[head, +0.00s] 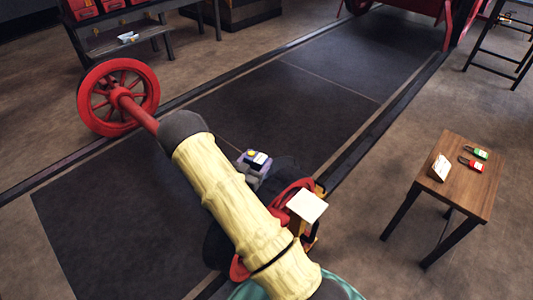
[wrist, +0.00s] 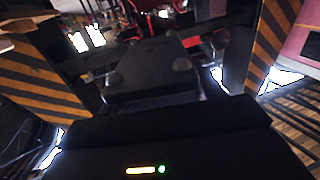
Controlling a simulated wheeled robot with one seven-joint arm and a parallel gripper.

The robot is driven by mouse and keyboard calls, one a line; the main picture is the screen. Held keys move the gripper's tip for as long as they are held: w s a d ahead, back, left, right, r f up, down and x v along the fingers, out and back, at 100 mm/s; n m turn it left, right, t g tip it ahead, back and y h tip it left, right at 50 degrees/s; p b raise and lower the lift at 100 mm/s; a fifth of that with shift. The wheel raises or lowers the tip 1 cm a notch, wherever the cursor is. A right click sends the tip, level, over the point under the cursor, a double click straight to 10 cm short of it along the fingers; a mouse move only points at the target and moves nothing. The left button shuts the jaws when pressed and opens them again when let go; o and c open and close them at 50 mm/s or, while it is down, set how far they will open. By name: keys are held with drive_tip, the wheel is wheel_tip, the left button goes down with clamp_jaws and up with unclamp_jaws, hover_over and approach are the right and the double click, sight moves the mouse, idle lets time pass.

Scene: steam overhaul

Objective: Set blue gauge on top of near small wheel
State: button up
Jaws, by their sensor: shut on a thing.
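The dark parts of my gripper (wrist: 152,68) fill the middle of the wrist view. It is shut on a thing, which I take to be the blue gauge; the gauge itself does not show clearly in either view. In the head view my cream-sleeved arm crosses the middle and hides much of what is under it. A red wheel (head: 292,192), probably the near small wheel, shows partly beside the arm. Its middle and left side are mostly covered. I cannot tell how far my gripper is from its top.
A large red spoked wheel (head: 118,97) stands at the left. A small grey-purple device (head: 254,164) and a pale plate (head: 307,206) are near the partly hidden wheel. A wooden table (head: 455,192) at the right holds red and green items and a white card. The dark floor panel (head: 310,115) has free room.

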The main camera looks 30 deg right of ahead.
drive_tip(key=d+g, duration=0.1)
drive_tip(key=m+g+h, duration=0.1)
drive_tip(key=s+d+m+g+p, duration=0.1)
drive_tip(key=shift+s+d+r+h, duration=0.1)
drive_tip(key=shift+d+r+h, duration=0.2)
drive_tip(key=shift+r, duration=0.05)
drive_tip(key=shift+s+d+f+m+g, duration=0.1)
drive_tip(key=shift+s+d+m+g, duration=0.1)
drive_tip(key=shift+d+m+g, duration=0.1)
drive_tip(key=shift+f, duration=0.1)
